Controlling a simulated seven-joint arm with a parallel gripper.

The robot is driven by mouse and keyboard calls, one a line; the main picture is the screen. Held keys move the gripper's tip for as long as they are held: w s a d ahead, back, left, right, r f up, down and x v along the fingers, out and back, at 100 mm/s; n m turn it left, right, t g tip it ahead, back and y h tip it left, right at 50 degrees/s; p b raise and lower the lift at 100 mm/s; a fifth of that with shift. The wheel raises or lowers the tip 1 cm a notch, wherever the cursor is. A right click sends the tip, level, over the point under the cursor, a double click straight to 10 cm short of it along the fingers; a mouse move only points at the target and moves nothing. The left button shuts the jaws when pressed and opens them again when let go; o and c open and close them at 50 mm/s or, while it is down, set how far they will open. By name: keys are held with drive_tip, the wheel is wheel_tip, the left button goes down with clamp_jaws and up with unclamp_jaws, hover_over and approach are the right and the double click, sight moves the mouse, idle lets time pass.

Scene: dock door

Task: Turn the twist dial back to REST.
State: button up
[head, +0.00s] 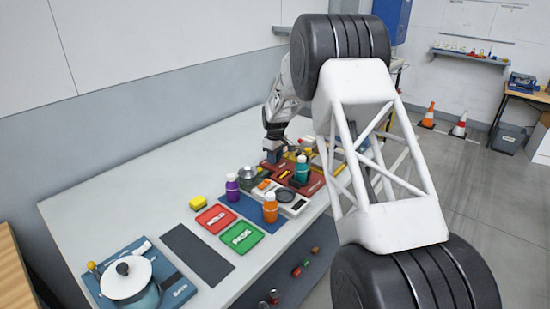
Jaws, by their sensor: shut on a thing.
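My gripper (273,150) points down at the back of the white table, over the far left end of a dark red panel (312,187). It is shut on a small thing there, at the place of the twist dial. The fingers cover nearly all of the dial, so its pointer and the REST mark cannot be read in the head view. My large white and black arm links stand in front of the table's right side and hide part of the panel.
A purple bottle (232,187), an orange bottle (270,208) and a teal bottle (302,169) stand near the panel. A red HOLD pad (215,219), a green PASS pad (241,237) and a white-lidded pot (128,279) are nearer. The table's back left is clear.

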idle(0.3)
drive_tip(key=o, duration=0.9)
drive_tip(key=shift+r, duration=0.15)
drive_tip(key=shift+r, duration=3.8)
drive_tip(key=shift+r, duration=0.1)
